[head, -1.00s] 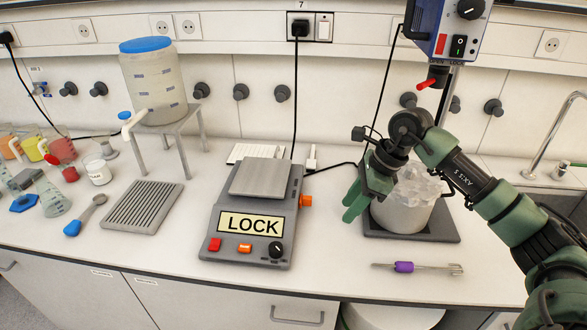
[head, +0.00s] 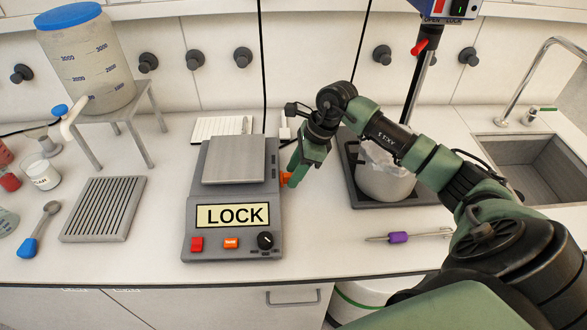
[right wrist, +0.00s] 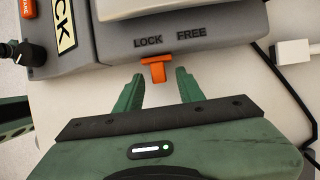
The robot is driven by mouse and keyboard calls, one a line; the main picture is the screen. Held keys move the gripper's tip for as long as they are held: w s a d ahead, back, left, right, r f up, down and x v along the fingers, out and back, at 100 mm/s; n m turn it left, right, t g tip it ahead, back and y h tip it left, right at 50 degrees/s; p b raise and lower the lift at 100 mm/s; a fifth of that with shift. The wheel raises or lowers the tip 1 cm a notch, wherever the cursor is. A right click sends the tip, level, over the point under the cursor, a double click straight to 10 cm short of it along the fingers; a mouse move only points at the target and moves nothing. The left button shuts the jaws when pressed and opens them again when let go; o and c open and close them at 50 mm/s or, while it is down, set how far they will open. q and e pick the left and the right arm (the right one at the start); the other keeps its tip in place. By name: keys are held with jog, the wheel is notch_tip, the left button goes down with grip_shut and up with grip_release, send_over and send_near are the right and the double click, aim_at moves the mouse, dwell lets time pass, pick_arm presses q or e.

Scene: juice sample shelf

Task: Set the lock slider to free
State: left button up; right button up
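The grey balance (head: 234,185) stands on the bench with LOCK on its display (head: 232,215). In the head view the slider (head: 286,178) is partly covered by my right gripper (head: 302,168). In the right wrist view my right gripper (right wrist: 158,92) is open, its green fingers on either side of the slider's outer end, with nothing held. My left gripper is not in view.
A stirrer stand with a beaker (head: 385,175) is right of the balance, under my right arm. A purple-handled tool (head: 398,237) lies in front. A ridged grey tray (head: 104,209) is at left. A cable (right wrist: 285,85) runs beside the balance.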

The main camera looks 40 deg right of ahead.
jog(key=shift+a+f, duration=0.1)
jog(key=shift+f, duration=0.1)
jog(key=shift+c, duration=0.6)
grip_shut()
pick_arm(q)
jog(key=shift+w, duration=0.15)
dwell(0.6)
